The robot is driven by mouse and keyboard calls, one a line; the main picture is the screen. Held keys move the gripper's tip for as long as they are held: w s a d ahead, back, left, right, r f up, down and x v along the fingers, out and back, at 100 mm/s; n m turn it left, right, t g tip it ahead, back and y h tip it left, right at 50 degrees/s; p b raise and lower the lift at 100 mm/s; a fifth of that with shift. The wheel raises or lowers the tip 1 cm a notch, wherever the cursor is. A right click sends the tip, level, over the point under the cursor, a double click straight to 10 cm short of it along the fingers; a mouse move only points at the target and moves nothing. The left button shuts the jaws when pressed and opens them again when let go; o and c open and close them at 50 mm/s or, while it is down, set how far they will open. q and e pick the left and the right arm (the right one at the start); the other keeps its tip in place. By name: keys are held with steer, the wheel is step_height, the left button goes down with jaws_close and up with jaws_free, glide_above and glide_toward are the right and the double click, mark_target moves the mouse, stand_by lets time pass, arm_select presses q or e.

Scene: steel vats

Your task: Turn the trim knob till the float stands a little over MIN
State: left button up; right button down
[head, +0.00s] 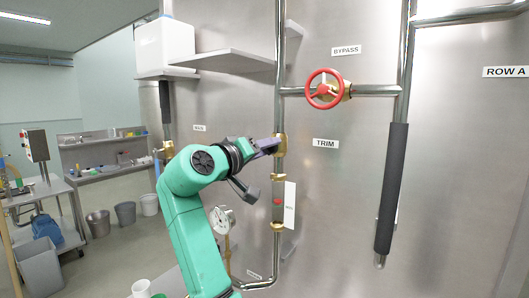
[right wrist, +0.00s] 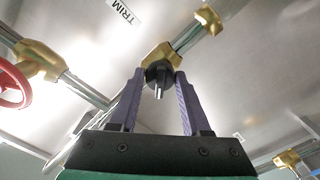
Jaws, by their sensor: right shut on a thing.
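The trim knob (right wrist: 158,74) is a small black knob on a brass valve (head: 280,145) in the vertical pipe, left of the TRIM label (head: 325,144). My right gripper (head: 268,146) has its purple fingers on either side of the knob and is shut on it; the right wrist view also shows this gripper (right wrist: 160,80). Below the valve is a sight glass with a red float (head: 278,201) and a white card (head: 290,204) beside it. The small mark on the card looks close to the float's height, but is too small to read surely. My left gripper is out of view.
A red bypass handwheel (head: 323,89) is above right on a horizontal pipe. A dark padded vertical handle (head: 391,188) stands farther right. A round dial gauge (head: 222,219) is below left. A steel shelf (head: 228,61) juts out above my arm.

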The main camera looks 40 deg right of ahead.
steer(key=shift+c, duration=2.1)
jaws_free()
steer(key=shift+o, duration=0.3)
steer(key=shift+d+f, duration=0.1)
steer(key=shift+d, duration=0.25)
steer(key=shift+a, duration=0.1)
steer(key=b+v, duration=0.6)
steer(key=v, duration=0.8)
steer(key=shift+a, duration=0.2)
steer(key=shift+d, duration=0.1)
